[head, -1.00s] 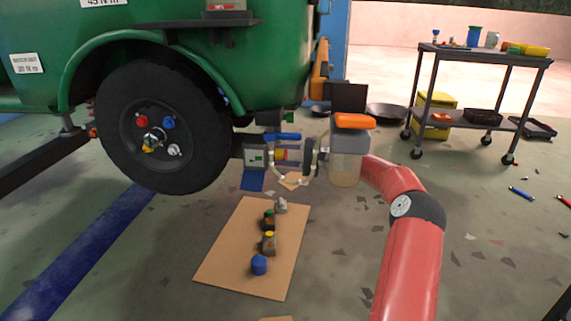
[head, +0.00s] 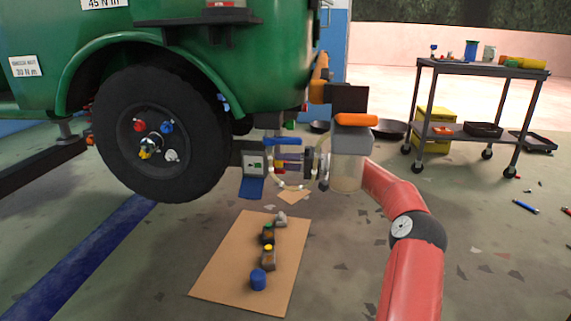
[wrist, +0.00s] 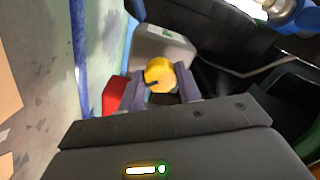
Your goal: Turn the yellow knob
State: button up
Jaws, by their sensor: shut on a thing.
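The yellow knob (wrist: 160,75) is round with a dark slot mark, and it sits between the two grey fingers of my gripper (wrist: 160,86) in the wrist view. The fingers are closed on its sides. A pale grey box (wrist: 160,48) is just behind the knob, and a red part (wrist: 115,95) is left of the fingers. In the head view my gripper (head: 287,163) reaches left to a small dark-framed box (head: 254,161) under the green vehicle. The knob itself is mostly hidden there by the fingers.
The vehicle's wheel (head: 160,135) stands left of the box, and its green body (head: 200,60) overhangs. A cardboard sheet (head: 225,265) with several small items lies on the floor below. A trolley (head: 470,68) stands at the right. The floor between is mostly clear.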

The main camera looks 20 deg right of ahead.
jog(key=shift+f+n, duration=0.1)
jog(key=shift+n, duration=0.4)
jog(key=o, duration=1)
jog(key=p+v, duration=0.1)
jog(key=v, duration=0.6)
jog(key=shift+s+d, duration=0.2)
jog(key=shift+d, duration=0.15)
jog(key=shift+d, duration=0.1)
